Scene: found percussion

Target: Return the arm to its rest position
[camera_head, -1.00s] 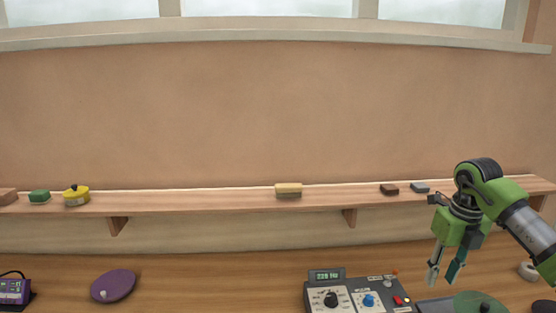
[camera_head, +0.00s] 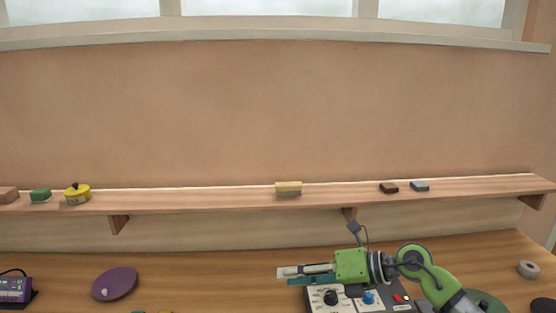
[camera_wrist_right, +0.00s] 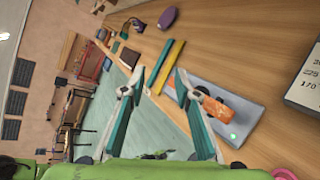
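My right gripper (camera_head: 305,273) points left, roughly level, in front of the control box with dials (camera_head: 343,301) in the head view. Its green body and the forearm cover part of that box. In the right wrist view its two fingers (camera_wrist_right: 160,82) stand apart with nothing held between them. My left gripper is in neither view.
A wall shelf (camera_head: 230,201) holds a yellow tin (camera_head: 77,195), a cream block (camera_head: 288,188) and other small blocks. A purple disc (camera_head: 115,284) and a white roll (camera_head: 527,269) lie on the wooden bench. An orange item (camera_wrist_right: 217,111) shows in the wrist view.

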